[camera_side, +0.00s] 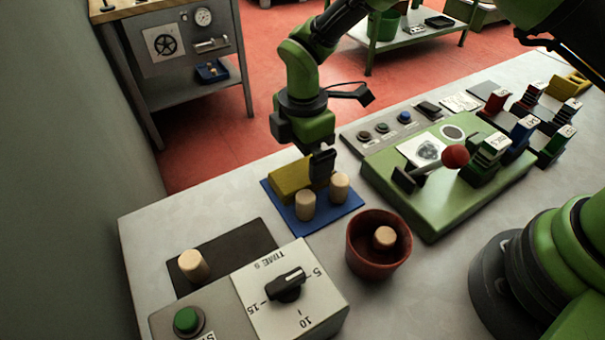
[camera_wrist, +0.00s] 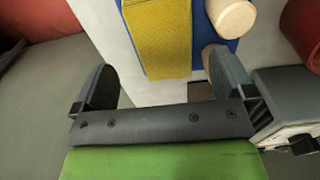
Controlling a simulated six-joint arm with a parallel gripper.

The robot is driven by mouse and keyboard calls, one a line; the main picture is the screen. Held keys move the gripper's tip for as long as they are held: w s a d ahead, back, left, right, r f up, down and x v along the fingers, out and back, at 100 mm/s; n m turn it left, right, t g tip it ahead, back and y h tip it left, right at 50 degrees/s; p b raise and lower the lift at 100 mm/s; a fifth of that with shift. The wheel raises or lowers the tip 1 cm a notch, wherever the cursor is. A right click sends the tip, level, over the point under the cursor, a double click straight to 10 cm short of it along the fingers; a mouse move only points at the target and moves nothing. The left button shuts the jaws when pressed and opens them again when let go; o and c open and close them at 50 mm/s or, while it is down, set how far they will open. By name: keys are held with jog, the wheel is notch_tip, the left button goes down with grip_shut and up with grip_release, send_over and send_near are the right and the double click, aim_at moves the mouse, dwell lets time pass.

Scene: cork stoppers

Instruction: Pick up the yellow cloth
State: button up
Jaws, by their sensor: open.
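The yellow cloth (camera_side: 290,181) is a folded, thick pad lying on the blue mat (camera_side: 348,207). In the wrist view the cloth (camera_wrist: 158,35) shows a woven face, ahead of and between my two fingers. My gripper (camera_side: 321,166) is open, close to the right end of the cloth in the side view, and partly covers it. In the wrist view the gripper (camera_wrist: 162,88) has its fingers wide apart with nothing between their tips. I cannot tell whether a finger touches the cloth.
Two cork stoppers (camera_side: 305,205) (camera_side: 340,187) stand on the mat beside the cloth. A red-brown pot (camera_side: 355,250) holds another cork (camera_side: 385,237). One cork (camera_side: 193,265) stands on a dark pad (camera_side: 235,248). A timer box (camera_side: 320,300) and a green lever panel (camera_side: 430,215) flank the area.

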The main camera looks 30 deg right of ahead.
aim_at(302, 172)
jog(key=f, duration=0.4)
jog(key=shift+s+a+f, duration=0.15)
jog(key=shift+s+f, duration=0.05)
jog(key=shift+f, duration=0.05)
jog(key=c, duration=1)
jog(key=shift+o, duration=0.2)
notch_tip(302, 172, up, 10)
jog(key=o, duration=0.3)
jog(key=shift+c, duration=1.1)
jog(key=s+d+m, duration=0.2)
jog(key=d+m, duration=0.1)
jog(key=d, duration=0.3)
jog(key=s+d+m, duration=0.3)
jog(key=d, duration=0.3)
jog(key=s+d+r+m, duration=0.1)
jog(key=s+d+m, duration=0.2)
jog(key=d, duration=0.3)
jog(key=shift+s+d, duration=0.2)
jog(key=shift+s, duration=0.05)
jog(key=shift+f, duration=2.65)
